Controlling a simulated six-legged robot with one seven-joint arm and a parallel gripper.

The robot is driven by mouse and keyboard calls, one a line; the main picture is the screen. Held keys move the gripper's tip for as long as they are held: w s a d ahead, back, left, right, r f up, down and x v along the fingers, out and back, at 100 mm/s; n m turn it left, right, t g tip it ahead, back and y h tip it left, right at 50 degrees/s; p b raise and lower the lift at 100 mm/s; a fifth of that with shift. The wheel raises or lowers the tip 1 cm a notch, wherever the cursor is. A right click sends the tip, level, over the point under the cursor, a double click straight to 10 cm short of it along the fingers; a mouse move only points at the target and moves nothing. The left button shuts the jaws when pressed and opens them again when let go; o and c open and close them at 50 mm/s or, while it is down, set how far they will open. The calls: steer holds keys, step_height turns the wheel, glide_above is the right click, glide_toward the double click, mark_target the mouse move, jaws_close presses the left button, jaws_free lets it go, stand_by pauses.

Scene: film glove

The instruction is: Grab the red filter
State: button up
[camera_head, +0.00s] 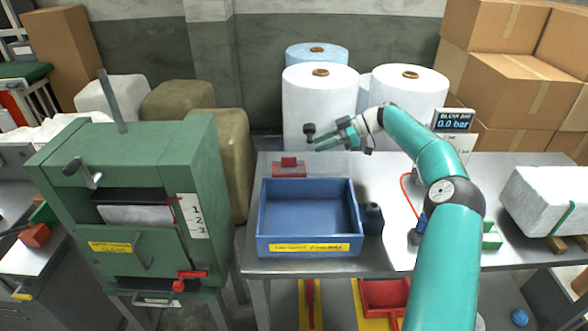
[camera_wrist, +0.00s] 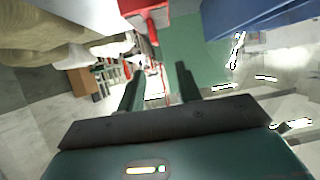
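A small red block with a raised top (camera_head: 289,168) sits on the metal table behind the blue tray; I take it to be the red filter. A red piece with a knob, likely the same one, is cut off at the top edge of the wrist view (camera_wrist: 143,8). My gripper (camera_head: 328,135) is raised above and to the right of the red block, apart from it, pointing left. In the wrist view its two dark green fingers (camera_wrist: 160,78) stand apart with nothing held between them.
An empty blue tray (camera_head: 308,205) with a yellow label stands in front of the red block. A green machine (camera_head: 140,180) with levers stands left. White rolls (camera_head: 320,105) stand behind the table. A dark knob-like object (camera_head: 310,131) shows beside the fingertips. A dark bottle-like item (camera_head: 373,218) stands right of the tray.

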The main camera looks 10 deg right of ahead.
steer(key=shift+y, duration=0.4)
steer(key=a+f, duration=0.2)
steer(key=a, duration=0.1)
steer(key=w+a+f, duration=0.1)
steer(key=a+f, duration=0.2)
steer(key=shift+w, duration=0.2)
steer(key=shift+s+a, duration=0.1)
steer(key=shift+a, duration=0.15)
steer(key=x, duration=0.5)
steer(key=shift+w+d+f, duration=0.15)
steer(key=shift+w+f, duration=0.05)
steer(key=shift+w, duration=0.05)
jaws_close()
